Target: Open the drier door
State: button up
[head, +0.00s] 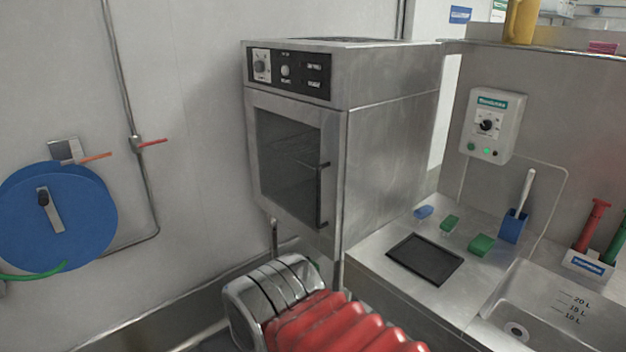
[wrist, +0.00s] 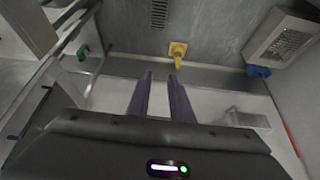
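The drier (head: 390,140) is a steel cabinet with a dark control panel on top of its front. Its door (head: 335,160) has a dark window with racks behind it and looks closed. A dark vertical handle (head: 321,196) stands out near the door's right edge. In the wrist view, my gripper (wrist: 160,74) shows two dark purple fingers, spread apart with nothing between them. In the head view, my arm's end is low in front of the drier, below the handle and apart from it. I cannot tell for sure whether the handle shows in the wrist view.
A blue hose reel (head: 85,220) and a pipe with red valve handles are on the left wall. At right is a steel counter (head: 375,260) with a black mat (head: 425,259), brushes and a sink (head: 560,300). A control box (head: 492,125) hangs above the counter.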

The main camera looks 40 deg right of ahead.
jog(key=w+d+m+t+h, duration=0.2)
jog(key=w+d+t, duration=0.1)
jog(key=w+d, duration=0.65)
jog(key=m+t+h, duration=0.5)
jog(key=t+h, duration=0.1)
jog(key=h, duration=0.2)
send_near(319, 181)
jog(key=v, duration=0.3)
jog(key=shift+s+d+f, duration=0.1)
jog(key=shift+d, duration=0.1)
jog(key=shift+n, duration=0.3)
jog(key=x, duration=1.3)
jog(key=shift+w, duration=0.5)
